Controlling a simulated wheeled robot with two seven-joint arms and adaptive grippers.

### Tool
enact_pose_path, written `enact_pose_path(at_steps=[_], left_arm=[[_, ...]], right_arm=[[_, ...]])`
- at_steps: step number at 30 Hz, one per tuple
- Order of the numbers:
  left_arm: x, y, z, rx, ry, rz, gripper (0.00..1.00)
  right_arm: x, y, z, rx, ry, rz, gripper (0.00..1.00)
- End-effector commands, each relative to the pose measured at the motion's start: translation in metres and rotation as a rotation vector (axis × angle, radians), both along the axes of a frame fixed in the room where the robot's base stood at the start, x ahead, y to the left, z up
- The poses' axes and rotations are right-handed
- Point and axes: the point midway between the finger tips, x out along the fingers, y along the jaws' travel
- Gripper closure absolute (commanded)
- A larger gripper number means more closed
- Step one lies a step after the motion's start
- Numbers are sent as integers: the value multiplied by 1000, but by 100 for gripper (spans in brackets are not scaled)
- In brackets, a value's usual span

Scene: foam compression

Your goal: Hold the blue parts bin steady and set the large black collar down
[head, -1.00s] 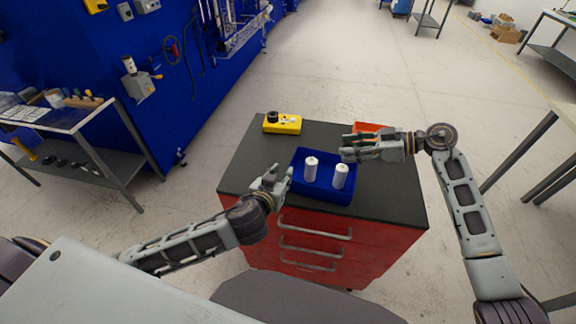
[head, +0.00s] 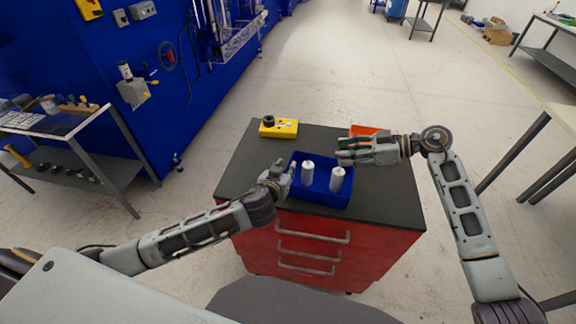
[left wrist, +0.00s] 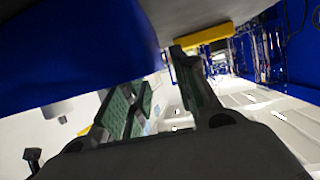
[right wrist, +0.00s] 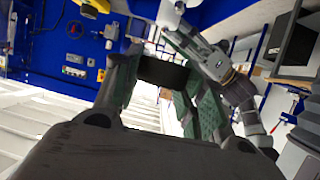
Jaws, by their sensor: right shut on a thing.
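The blue parts bin (head: 318,199) sits on the dark top of a red drawer cabinet, and it fills the upper left of the left wrist view (left wrist: 70,50). Two white cylinders (head: 307,173) (head: 337,180) stand upright in it. My left gripper (head: 284,172) is at the bin's left wall, its fingers apart; contact with the wall cannot be told. My right gripper (head: 345,154) is over the bin's back right side. In the right wrist view its fingers are shut on the large black collar (right wrist: 163,72). The collar is hard to make out in the head view.
A yellow box (head: 283,129) with a black round part on it lies at the back left of the cabinet top (head: 240,170). An orange bin (head: 366,130) is behind my right gripper. The cabinet top's right side is clear.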

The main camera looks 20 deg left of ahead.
Motion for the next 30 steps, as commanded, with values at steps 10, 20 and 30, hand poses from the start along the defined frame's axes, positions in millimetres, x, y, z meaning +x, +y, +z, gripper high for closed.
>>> enact_pose_path(at_steps=[10,20,30], left_arm=[[26,0,-11,1,-1,0,71],[35,0,-14,0,0,-1,71],[35,0,-14,0,0,-1,86]], right_arm=[[0,0,0,0,0,0,82],[0,0,0,0,0,0,82],[0,0,0,0,0,0,82]])
